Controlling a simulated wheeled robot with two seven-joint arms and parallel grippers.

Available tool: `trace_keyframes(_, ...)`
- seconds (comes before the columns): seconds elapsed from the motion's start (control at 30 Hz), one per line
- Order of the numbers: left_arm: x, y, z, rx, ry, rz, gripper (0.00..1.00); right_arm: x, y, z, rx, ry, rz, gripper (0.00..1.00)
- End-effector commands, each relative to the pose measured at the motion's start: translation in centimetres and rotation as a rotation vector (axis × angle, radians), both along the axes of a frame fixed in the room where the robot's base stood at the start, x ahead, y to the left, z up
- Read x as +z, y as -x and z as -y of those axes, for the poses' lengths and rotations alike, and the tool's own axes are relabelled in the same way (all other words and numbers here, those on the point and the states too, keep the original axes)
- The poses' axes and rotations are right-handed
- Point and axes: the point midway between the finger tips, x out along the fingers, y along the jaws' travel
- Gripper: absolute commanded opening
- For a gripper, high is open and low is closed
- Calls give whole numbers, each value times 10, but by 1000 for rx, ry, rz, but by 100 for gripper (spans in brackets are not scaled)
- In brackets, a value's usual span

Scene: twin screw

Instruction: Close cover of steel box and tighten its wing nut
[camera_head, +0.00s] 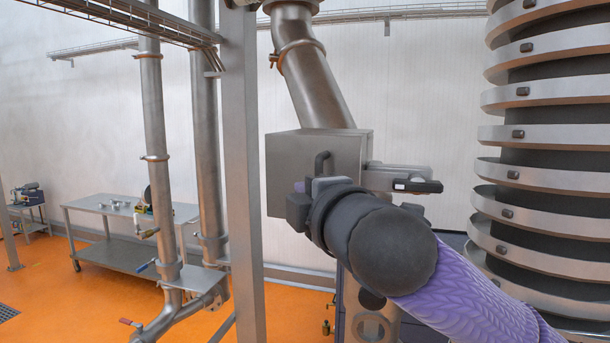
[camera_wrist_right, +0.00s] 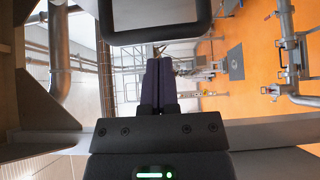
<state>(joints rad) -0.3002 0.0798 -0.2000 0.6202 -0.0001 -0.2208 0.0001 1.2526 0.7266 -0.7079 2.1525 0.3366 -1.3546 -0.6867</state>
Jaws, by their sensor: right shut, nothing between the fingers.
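The steel box (camera_head: 312,150) hangs at the centre of the head view, under a thick slanted pipe. A dark curved handle (camera_head: 321,165) shows on its near side. A flat metal piece with a black end (camera_head: 418,186) sticks out at its right; I cannot tell whether it is part of the cover. My right gripper (camera_head: 318,192) is in front of the box's lower part, its fingers largely hidden there by my wrist. In the right wrist view its fingers (camera_wrist_right: 158,85) are together and empty. I cannot make out the wing nut. My left gripper is out of view.
A vertical steel post (camera_head: 241,180) stands just left of the box. A large ribbed spiral column (camera_head: 550,150) stands at the right. A steel table (camera_head: 120,212) with small parts is far back left. A dark-rimmed panel (camera_wrist_right: 155,20) is close beyond the fingers in the wrist view.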

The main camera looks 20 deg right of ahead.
Motion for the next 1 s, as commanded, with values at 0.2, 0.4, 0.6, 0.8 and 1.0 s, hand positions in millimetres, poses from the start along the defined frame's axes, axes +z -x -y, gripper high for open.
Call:
trace_keyframes(0.2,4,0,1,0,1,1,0,0,-3,9,1,0,1,0)
trace_keyframes(0.4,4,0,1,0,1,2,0,0,-3,9,1,-1,1,0)
trace_keyframes(0.6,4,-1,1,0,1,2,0,-1,-6,23,-3,0,-2,0)
trace_keyframes(0.8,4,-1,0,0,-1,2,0,0,-7,32,-2,-1,0,0)
trace_keyframes(1.0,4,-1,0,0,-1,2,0,0,-8,32,-5,-1,0,0)
